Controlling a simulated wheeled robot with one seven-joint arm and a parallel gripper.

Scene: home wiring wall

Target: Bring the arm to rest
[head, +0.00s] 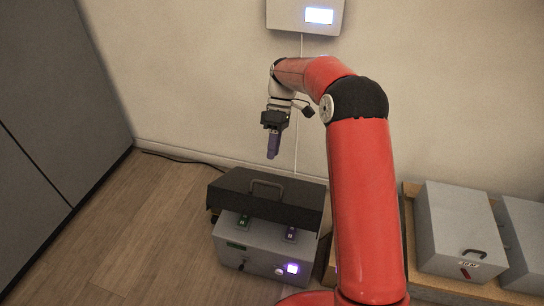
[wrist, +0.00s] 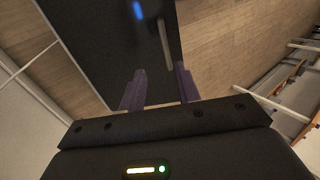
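My gripper (head: 272,156) hangs from my red arm in front of the wall, pointing down, above and behind the grey box on the floor. In the wrist view its two purple fingers (wrist: 160,70) stand apart, with nothing visible held between them. A dark panel shows beyond the fingers, and wooden floor beside it. My arm is raised and bent, reaching out toward the wall, and hides part of the scene on the right.
A grey box (head: 262,248) with a dark raised lid (head: 240,205), a green and a purple part and a lit screen stands below. A wall unit (head: 290,15) is above. Grey boxes (head: 455,225) sit at right. A dark cabinet (head: 60,100) is left; floor (head: 120,230) there is clear.

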